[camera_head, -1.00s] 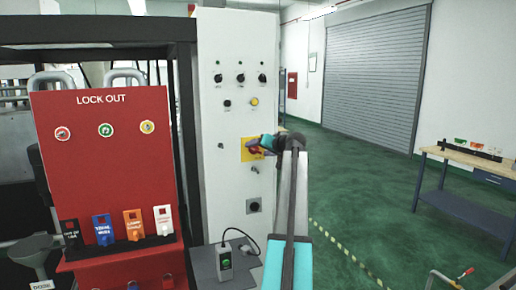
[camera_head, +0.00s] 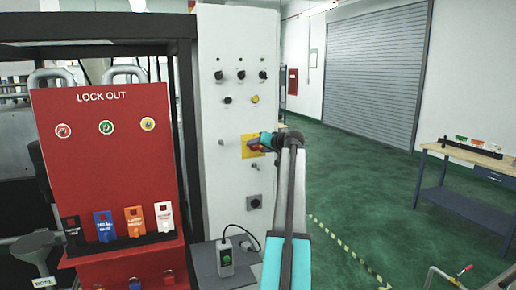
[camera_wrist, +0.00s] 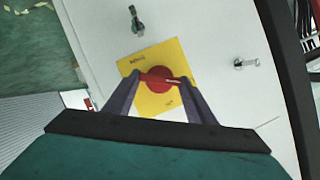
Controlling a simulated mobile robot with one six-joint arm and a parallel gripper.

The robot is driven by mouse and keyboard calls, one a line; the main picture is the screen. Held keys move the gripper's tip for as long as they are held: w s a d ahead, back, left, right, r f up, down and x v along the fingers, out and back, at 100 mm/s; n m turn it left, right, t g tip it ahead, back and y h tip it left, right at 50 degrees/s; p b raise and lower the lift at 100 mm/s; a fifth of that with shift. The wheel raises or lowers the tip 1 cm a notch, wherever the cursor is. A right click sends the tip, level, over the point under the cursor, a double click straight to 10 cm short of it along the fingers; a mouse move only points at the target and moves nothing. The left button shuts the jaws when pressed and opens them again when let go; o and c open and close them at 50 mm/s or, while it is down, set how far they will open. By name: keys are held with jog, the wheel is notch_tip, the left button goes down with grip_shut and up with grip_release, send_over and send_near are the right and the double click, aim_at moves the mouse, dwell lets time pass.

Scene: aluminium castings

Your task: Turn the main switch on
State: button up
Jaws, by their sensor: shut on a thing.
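The main switch is a red rotary knob on a yellow plate (camera_wrist: 150,101) on the white cabinet front. In the wrist view its red handle (camera_wrist: 159,84) lies across the picture between my two fingertips, slightly tilted. My gripper (camera_wrist: 161,79) is shut on this handle, one dark finger at each end. In the head view my gripper (camera_head: 258,143) hides part of the switch, and only some of the yellow plate (camera_head: 246,152) and a bit of red show. The handle's on or off position cannot be read.
The white cabinet (camera_head: 236,45) carries small knobs and lamps above the switch and metal latches (camera_wrist: 137,20) near it. A red lockout board (camera_head: 105,150) with tags stands at the left. A grey box with a green button (camera_head: 225,258) sits below. Green floor is open at the right.

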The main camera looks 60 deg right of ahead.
jog(key=m+b, duration=0.1)
jog(key=m+t+y+b, duration=0.1)
jog(key=shift+d+f+b, duration=0.15)
jog(key=shift+f+b, duration=0.05)
jog(key=shift+b, duration=0.2)
jog(key=m+b, duration=0.1)
jog(key=m+t+b, duration=0.1)
jog(key=shift+s+f+m+t+y+b, duration=0.1)
jog(key=shift+f+m+t+y+b, duration=0.05)
jog(key=shift+m+t+y+b, duration=0.2)
jog(key=m+t+b, duration=0.1)
jog(key=m+b, duration=0.1)
jog(key=shift+d+f+m, duration=0.1)
jog(key=shift+m, duration=0.25)
jog(key=shift+m+t+b, duration=0.45)
jog(key=shift+m+b, duration=0.15)
jog(key=shift+m, duration=0.4)
jog(key=shift+s, duration=0.1)
jog(key=o, duration=1)
jog(key=shift+o, duration=0.2)
